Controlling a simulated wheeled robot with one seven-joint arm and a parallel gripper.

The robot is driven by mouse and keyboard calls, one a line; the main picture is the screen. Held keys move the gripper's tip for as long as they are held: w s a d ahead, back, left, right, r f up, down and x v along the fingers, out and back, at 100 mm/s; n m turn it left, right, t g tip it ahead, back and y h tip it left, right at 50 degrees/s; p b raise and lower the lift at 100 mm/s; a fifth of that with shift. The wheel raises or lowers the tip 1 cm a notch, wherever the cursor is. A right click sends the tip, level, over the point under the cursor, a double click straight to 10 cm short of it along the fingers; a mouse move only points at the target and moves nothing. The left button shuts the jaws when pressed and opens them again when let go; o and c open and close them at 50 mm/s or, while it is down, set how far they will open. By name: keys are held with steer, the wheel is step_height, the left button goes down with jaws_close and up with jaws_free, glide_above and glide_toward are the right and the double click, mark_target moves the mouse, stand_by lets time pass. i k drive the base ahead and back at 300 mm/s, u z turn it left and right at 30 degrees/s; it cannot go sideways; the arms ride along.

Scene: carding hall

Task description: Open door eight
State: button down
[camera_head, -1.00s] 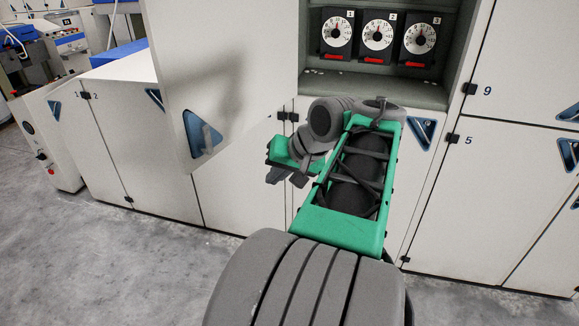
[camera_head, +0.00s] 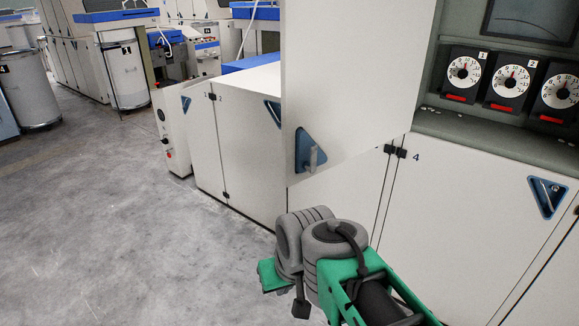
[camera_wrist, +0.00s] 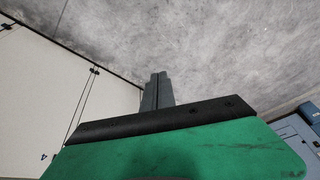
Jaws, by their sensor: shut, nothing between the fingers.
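A white upper door (camera_head: 350,75) stands swung out from the cabinet front, with a blue triangular recess and grey handle (camera_head: 308,155) near its lower left corner. I see no number on it, so I cannot tell whether it is door eight. My gripper is below and left of this door in the head view, where its green housing (camera_head: 270,277) shows but its fingertips are hidden. In the wrist view my gripper (camera_wrist: 158,77) has its two grey fingers together and empty, with floor behind them. The door's handle is not in the wrist view.
Door 4 (camera_head: 465,215) is closed below the gauge niche (camera_head: 500,135), its blue handle recess (camera_head: 547,197) at upper right. Lower white cabinets marked 1 and 2 (camera_head: 240,150) stand left. A control box (camera_head: 172,130) is beyond them. Grey floor (camera_head: 120,220) at left is clear.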

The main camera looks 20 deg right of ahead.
mark_target(352, 71)
steer(key=z, duration=0.15)
steer(key=k, duration=0.35)
steer(key=u, duration=1.25)
steer(key=i, duration=1.9)
steer(key=z, duration=0.9)
steer(key=i, duration=0.75)
steer(key=z, duration=0.7)
